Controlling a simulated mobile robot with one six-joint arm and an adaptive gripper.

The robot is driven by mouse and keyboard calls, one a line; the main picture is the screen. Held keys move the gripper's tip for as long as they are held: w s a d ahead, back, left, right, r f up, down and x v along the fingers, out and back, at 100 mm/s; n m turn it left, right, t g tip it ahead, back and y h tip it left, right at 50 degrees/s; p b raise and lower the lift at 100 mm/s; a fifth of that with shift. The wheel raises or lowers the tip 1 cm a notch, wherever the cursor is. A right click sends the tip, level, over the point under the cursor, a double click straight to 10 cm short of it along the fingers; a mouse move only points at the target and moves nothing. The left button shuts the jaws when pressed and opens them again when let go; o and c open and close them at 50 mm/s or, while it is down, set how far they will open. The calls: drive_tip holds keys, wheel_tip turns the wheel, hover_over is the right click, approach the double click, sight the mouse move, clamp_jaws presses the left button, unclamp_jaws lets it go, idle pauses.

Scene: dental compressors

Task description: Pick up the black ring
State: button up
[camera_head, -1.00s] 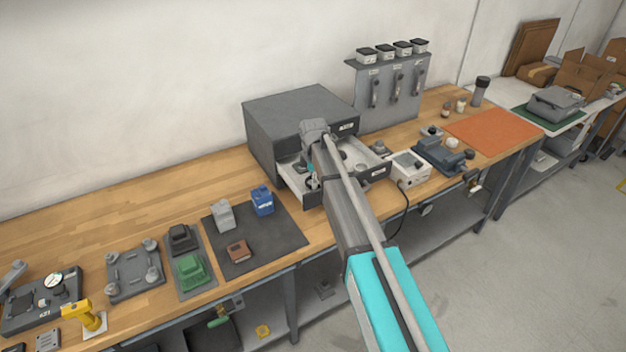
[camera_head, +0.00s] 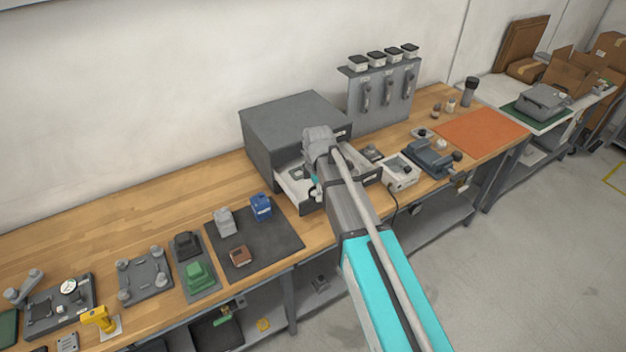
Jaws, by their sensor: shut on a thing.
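An open drawer (camera_head: 297,198) sticks out from the front of a dark grey cabinet (camera_head: 290,120) on the bench. My arm reaches over it from the front. My gripper (camera_head: 317,190) points down at the drawer's left part and is mostly hidden behind my wrist and arm. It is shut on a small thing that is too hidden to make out. I cannot pick out the black ring in this view. My arm covers the middle of the drawer.
A white box device (camera_head: 400,172) and a dark vise-like tool (camera_head: 430,158) stand right of the drawer. A rack (camera_head: 385,95) stands behind. A dark mat (camera_head: 275,240) with a blue container (camera_head: 261,207) lies to the left. The wooden bench behind the mat is clear.

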drive_tip(key=shift+s+d+r+p, duration=0.15)
drive_tip(key=shift+s+r, duration=0.1)
drive_tip(key=shift+s, duration=0.3)
drive_tip(key=shift+s+d+r+p, duration=0.15)
drive_tip(key=shift+s+r, duration=0.1)
drive_tip(key=shift+s, duration=0.25)
drive_tip(key=shift+f+b, duration=0.75)
drive_tip(key=shift+w, duration=0.1)
